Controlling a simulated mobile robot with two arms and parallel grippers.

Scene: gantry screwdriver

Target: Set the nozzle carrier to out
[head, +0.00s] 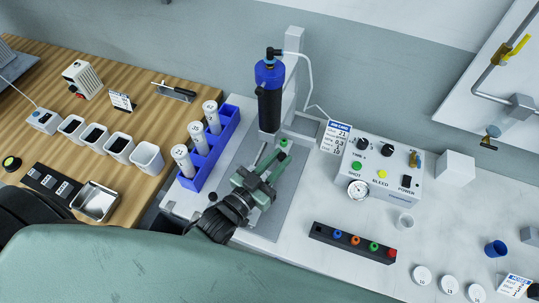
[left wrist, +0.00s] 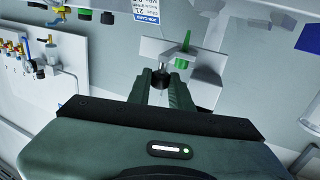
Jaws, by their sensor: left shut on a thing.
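The nozzle carrier is a pale grey slide bar (left wrist: 160,47) with a green tapered nozzle (left wrist: 184,48) standing on it; the nozzle also shows in the head view (head: 284,144), below the black and blue barrel (head: 269,95). My left gripper (head: 272,165) is at the carrier, just in front of the nozzle. In the left wrist view its fingertips (left wrist: 161,82) are shut on a small dark knob at the carrier's near side. The right gripper is not in view.
A blue rack (head: 222,140) with several white cartridges stands to the left of the gripper. A control box (head: 372,172) with knobs and a gauge is to the right. A dark strip (head: 352,243) with coloured tips lies in front.

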